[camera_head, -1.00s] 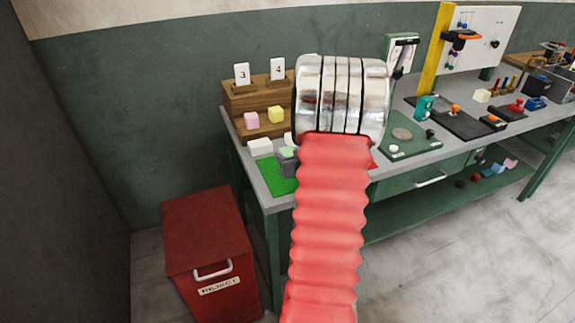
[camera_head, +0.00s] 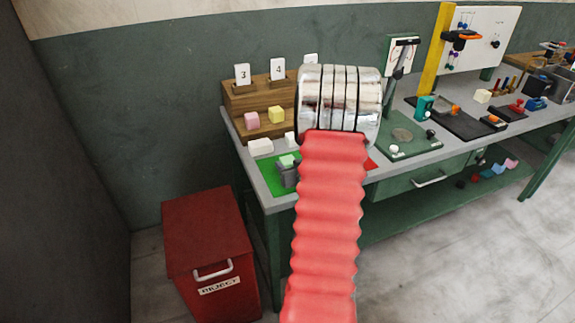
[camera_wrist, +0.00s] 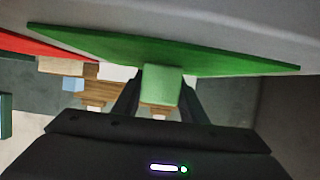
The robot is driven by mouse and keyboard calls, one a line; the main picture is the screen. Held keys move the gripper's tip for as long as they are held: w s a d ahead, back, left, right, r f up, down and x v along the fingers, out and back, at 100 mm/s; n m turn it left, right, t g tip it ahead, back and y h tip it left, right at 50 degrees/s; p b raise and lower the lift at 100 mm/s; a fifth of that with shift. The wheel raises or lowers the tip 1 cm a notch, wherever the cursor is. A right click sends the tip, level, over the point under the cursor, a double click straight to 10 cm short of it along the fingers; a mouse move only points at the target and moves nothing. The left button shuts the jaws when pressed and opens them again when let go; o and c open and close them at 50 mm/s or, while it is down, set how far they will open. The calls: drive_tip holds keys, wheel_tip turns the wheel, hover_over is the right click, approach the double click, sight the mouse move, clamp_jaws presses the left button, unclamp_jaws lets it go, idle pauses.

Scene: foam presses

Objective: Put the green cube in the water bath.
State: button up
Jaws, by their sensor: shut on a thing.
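The pale green cube (camera_head: 287,160) is between my gripper's fingers in the head view, over the green mat (camera_head: 270,180) at the left end of the bench. In the wrist view the cube (camera_wrist: 161,84) sits between the two dark fingertips, close against the green mat (camera_wrist: 215,62). My gripper (camera_wrist: 160,92) is shut on it. Whether the cube touches the mat I cannot tell. I cannot identify the water bath for sure; a dark open box (camera_head: 538,83) stands at the far right of the bench.
A wooden stepped rack (camera_head: 238,100) with cards, a pink cube (camera_head: 251,120) and a yellow cube (camera_head: 276,114) stands behind the mat. A white block (camera_head: 260,146) lies nearby. A press (camera_head: 410,140) stands right of my arm. A red reject bin (camera_head: 208,240) is on the floor.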

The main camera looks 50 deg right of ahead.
drive_tip(key=o, duration=1)
drive_tip(key=v, duration=1.2)
drive_tip(key=shift+r, duration=0.15)
